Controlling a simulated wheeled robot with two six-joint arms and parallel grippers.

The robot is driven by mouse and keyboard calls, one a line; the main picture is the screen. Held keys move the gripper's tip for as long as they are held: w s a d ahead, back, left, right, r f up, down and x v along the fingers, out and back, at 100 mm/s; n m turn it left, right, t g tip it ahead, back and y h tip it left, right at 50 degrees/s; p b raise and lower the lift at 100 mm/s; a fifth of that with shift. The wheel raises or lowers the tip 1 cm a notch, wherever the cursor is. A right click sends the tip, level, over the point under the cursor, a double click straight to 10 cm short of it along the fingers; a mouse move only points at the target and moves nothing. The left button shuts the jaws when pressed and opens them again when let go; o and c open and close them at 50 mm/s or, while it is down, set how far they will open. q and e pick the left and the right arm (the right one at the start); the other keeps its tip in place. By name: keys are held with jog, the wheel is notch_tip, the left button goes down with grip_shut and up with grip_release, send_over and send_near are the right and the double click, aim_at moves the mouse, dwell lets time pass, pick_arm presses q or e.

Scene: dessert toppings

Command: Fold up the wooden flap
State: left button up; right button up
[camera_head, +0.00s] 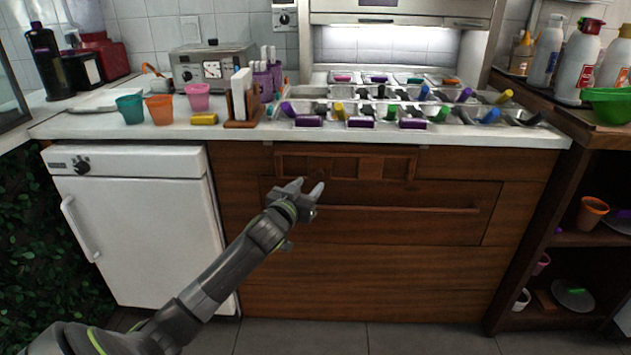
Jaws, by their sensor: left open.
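The wooden flap (390,168) is a narrow brown panel on the front of the wooden counter, just below the white countertop. It appears to hang down flat against the cabinet front, above a drawer with a long bar handle (400,209). My left gripper (304,186) is open and empty, in front of the flap's lower left part. Its fingers point up toward the counter. I cannot tell whether the fingertips touch the wood. My right gripper is not in view.
The countertop (330,131) above holds topping trays with colored scoops (360,122) near its front edge. Teal (130,109), orange (160,109) and pink (197,97) cups stand left. A white fridge (140,225) is below. Open shelves (588,239) stand right.

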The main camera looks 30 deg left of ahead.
aim_at(318, 175)
pick_arm(q)
jog(key=w, duration=0.3)
jog(key=shift+w+a+f, duration=0.1)
jog(key=shift+w+a, duration=0.25)
jog(key=shift+w, duration=0.05)
jog(key=shift+w+a+b, duration=0.1)
jog(key=shift+w+b, duration=0.2)
jog(key=shift+w, duration=0.4)
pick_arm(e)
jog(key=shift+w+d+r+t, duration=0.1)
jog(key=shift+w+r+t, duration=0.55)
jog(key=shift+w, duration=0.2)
pick_arm(q)
grip_shut()
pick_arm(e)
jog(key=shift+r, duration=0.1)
